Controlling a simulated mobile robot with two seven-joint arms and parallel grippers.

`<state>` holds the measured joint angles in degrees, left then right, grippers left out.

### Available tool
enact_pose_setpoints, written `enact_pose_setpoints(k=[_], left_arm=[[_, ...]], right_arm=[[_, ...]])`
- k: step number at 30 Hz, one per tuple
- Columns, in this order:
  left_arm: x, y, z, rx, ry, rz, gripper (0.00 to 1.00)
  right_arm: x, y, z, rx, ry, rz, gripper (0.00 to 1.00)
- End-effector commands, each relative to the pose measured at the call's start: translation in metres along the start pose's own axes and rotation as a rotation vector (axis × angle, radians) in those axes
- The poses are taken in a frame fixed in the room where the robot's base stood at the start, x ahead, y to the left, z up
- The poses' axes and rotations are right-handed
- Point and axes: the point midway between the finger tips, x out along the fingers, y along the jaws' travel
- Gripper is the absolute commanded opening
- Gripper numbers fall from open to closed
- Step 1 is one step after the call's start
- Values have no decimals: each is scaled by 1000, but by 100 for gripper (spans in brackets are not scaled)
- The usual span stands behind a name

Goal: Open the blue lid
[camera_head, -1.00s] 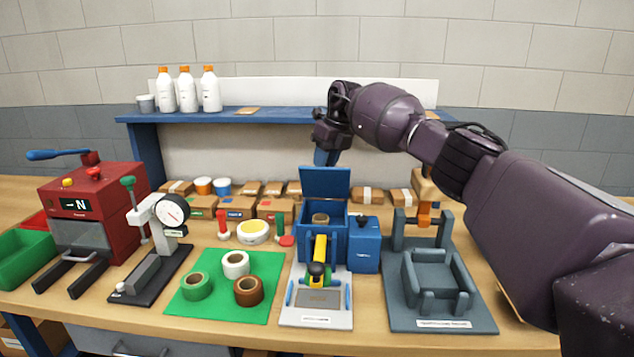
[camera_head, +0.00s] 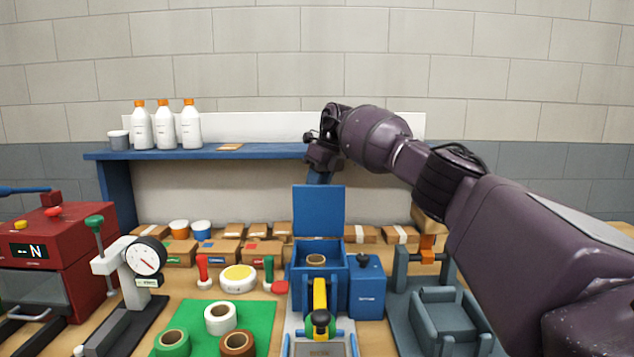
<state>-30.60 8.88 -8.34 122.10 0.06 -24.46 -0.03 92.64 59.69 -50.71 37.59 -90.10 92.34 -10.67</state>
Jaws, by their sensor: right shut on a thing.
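The blue lid (camera_head: 318,212) stands raised, close to upright, at the back of the blue box (camera_head: 333,282). The box is open at the top and a brown roll (camera_head: 316,260) shows inside it. My right gripper (camera_head: 320,178) is at the top edge of the lid, shut on it. Its fingertips are small in the view and partly hidden at the lid's edge. My left gripper is not in view.
A yellow-handled tool (camera_head: 320,295) stands in front of the box. A dial gauge stand (camera_head: 146,256) and a red machine (camera_head: 62,245) are at left. A grey fixture (camera_head: 446,315) is at right. A blue shelf (camera_head: 250,152) with white bottles is behind.

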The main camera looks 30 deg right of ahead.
Motion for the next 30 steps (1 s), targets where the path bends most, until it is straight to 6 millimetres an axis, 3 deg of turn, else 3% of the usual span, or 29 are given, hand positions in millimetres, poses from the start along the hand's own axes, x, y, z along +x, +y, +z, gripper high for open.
enact_pose_setpoints(k=[1,11,12,17,30], left_arm=[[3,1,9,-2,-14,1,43],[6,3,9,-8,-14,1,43],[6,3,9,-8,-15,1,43],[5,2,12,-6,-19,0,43],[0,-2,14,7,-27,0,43]], right_arm=[[33,-15,-10,21,48,-19,0],[35,-14,-10,21,52,-17,0],[35,-14,-10,21,53,-17,29],[35,-13,-10,19,54,-16,54],[27,-12,-10,16,47,-16,54]])
